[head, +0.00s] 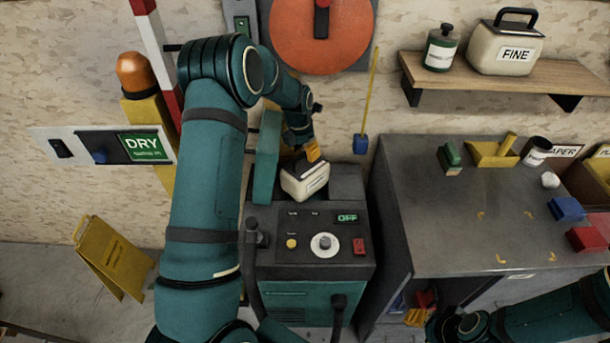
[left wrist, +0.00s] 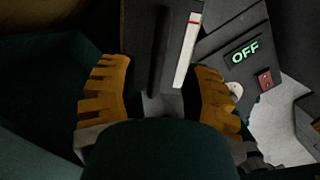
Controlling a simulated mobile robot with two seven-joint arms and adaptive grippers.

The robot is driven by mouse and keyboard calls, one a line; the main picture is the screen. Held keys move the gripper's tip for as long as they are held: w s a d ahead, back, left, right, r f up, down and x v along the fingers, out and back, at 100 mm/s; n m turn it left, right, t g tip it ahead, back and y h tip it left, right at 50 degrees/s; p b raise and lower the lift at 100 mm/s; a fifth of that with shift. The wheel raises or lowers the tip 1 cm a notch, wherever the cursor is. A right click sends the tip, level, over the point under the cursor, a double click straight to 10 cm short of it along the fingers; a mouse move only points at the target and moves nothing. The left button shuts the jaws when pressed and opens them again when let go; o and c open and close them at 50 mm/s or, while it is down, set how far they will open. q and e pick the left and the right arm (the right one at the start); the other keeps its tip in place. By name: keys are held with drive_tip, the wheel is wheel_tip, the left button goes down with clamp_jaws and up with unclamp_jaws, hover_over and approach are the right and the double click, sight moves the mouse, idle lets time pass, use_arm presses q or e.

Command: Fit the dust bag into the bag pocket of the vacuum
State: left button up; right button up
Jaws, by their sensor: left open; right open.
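The cream dust bag (head: 308,182) with a dark top sits at the top of the vacuum (head: 310,270), behind its control panel, beside the raised teal lid (head: 266,160). How deep it sits in the pocket is hidden. My left gripper (head: 312,152) is just above and behind the bag. In the left wrist view my left gripper (left wrist: 163,98) is open, its yellow fingers wide apart. A dark block with a white, red-marked strip (left wrist: 187,50) lies ahead between them, apparently the bag. The vacuum's display (head: 347,218) reads OFF. My right gripper is not visible; only part of that arm shows.
A grey workbench (head: 430,225) stands right of the vacuum, with small items along its back. A shelf (head: 490,82) above holds a canister and a FINE box. A yellow floor sign (head: 112,258) stands left. A yellow rod with a blue end (head: 361,144) hangs behind the vacuum.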

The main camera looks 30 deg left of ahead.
sight(305, 170)
use_arm(q)
drive_tip(key=f, duration=0.2)
drive_tip(key=w+f, duration=0.1)
drive_tip(key=f, duration=0.1)
drive_tip(key=shift+f, duration=0.2)
clamp_jaws()
drive_tip(key=shift+r, duration=0.1)
